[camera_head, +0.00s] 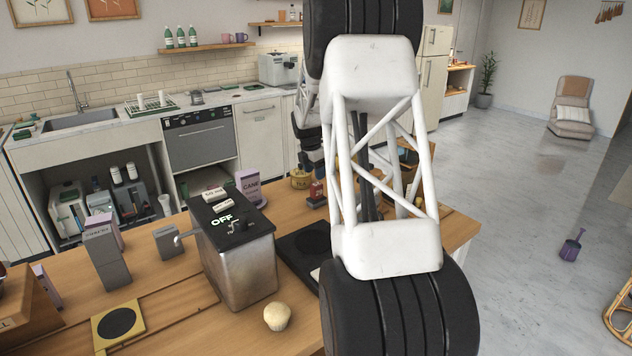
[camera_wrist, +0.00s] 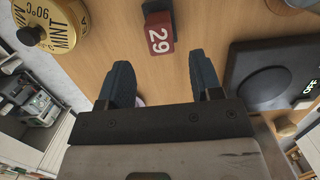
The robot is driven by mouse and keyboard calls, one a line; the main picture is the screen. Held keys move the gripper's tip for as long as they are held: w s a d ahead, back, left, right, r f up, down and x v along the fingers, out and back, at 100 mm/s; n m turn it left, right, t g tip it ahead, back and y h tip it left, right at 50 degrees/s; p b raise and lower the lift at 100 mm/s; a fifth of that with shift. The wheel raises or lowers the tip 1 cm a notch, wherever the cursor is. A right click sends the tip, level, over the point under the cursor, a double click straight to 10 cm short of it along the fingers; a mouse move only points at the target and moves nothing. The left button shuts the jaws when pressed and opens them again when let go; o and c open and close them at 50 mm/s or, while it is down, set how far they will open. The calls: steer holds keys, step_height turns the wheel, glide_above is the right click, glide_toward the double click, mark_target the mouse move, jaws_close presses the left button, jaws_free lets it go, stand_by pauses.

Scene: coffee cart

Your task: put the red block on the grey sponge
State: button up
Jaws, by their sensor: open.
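My gripper (camera_wrist: 163,80) is open and empty. Its two dark fingers point toward the counter, and the red block lies beyond the fingertips, roughly centred between them and apart from both. I cannot pick out a grey sponge with certainty in either view; my arm hides part of the counter in the head view.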

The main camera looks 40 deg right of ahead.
mark_target(313, 185)
steer(key=shift+a+r, duration=0.15)
steer(key=shift+r, duration=0.8)
steer(key=shift+a+r, duration=0.15)
steer(key=shift+r, duration=0.8)
steer(key=shift+a, duration=0.1)
steer(key=s+a+r+m+t, duration=0.1)
steer(key=s+a+r+m, duration=0.45)
steer(key=s+a, duration=0.65)
steer(key=s+a+r+m+t, duration=0.1)
steer(key=s+a+r+m, duration=0.5)
steer(key=a, duration=1)
steer(key=s+a+f+m, duration=0.1)
steer(key=s+a, duration=0.4)
steer(key=s, duration=0.5)
steer(key=s+a+f+m+y, duration=0.1)
steer(key=s+a+m, duration=0.2)
steer(key=s, duration=0.7)
steer(key=s+a+f+m, duration=0.2)
steer(key=s+a, duration=0.6)
steer(key=s, duration=0.2)
steer(key=shift+s+m+t+y, duration=0.25)
steer(key=shift+m+t+y, duration=0.05)
steer(key=shift+m+y, duration=0.1)
